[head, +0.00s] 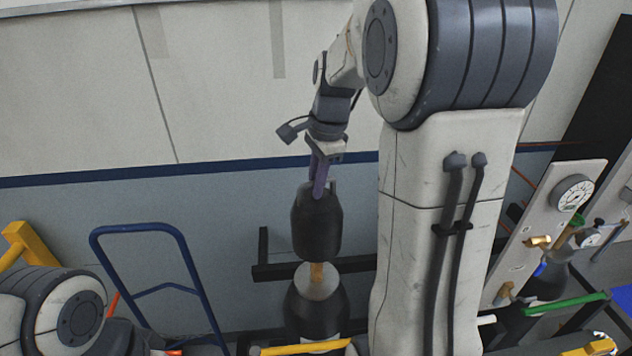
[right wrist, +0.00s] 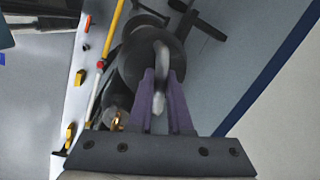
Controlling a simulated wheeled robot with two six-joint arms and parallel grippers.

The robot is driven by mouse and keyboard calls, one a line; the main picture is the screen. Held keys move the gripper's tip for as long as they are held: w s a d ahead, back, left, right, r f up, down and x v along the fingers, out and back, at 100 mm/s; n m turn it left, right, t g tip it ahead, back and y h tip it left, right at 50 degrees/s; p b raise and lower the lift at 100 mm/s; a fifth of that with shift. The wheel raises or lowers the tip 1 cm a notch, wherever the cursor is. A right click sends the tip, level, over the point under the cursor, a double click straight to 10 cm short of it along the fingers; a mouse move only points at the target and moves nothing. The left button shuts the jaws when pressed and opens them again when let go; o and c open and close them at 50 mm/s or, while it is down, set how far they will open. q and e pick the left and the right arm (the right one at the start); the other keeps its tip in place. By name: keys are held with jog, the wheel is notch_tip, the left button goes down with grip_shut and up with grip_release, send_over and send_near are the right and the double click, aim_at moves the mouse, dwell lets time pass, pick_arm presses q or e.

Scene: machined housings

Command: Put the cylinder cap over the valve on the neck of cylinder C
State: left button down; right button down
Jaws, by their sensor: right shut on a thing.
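The dark cylinder cap (head: 317,228) hangs upright in the head view. My right gripper (head: 319,188) has its purple fingers shut on the handle at the cap's top. In the right wrist view the fingers (right wrist: 161,85) close on a pale loop handle above the dark cap (right wrist: 132,62). Just below the cap in the head view is a brass valve (head: 317,272) on the neck of a dark cylinder (head: 318,310) with a grey shoulder. The cap's lower rim is at the valve's upper end; whether it surrounds the valve's top is hidden. No letter is readable on the cylinder. My left gripper is out of view.
A dark rail (head: 280,270) runs behind the cylinder, and a yellow bar (head: 305,347) crosses in front. A blue trolley frame (head: 188,262) stands at left. At right are a gauge panel (head: 545,225) and another cylinder (head: 550,283) with a green-topped valve.

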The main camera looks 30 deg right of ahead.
aim_at(323, 199)
dwell(0.5)
jog(key=shift+f+b, duration=4.6)
jog(key=shift+f, duration=2.25)
jog(key=c, duration=0.8)
grip_release()
jog(key=shift+o, duration=0.2)
jog(key=r, duration=0.3)
jog(key=s+r+b, duration=0.1)
jog(key=r, duration=0.3)
jog(key=d+r, duration=0.1)
jog(key=r, duration=0.2)
jog(key=shift+s+r+b, duration=0.25)
jog(key=shift+b, duration=0.05)
jog(key=shift+a, duration=0.1)
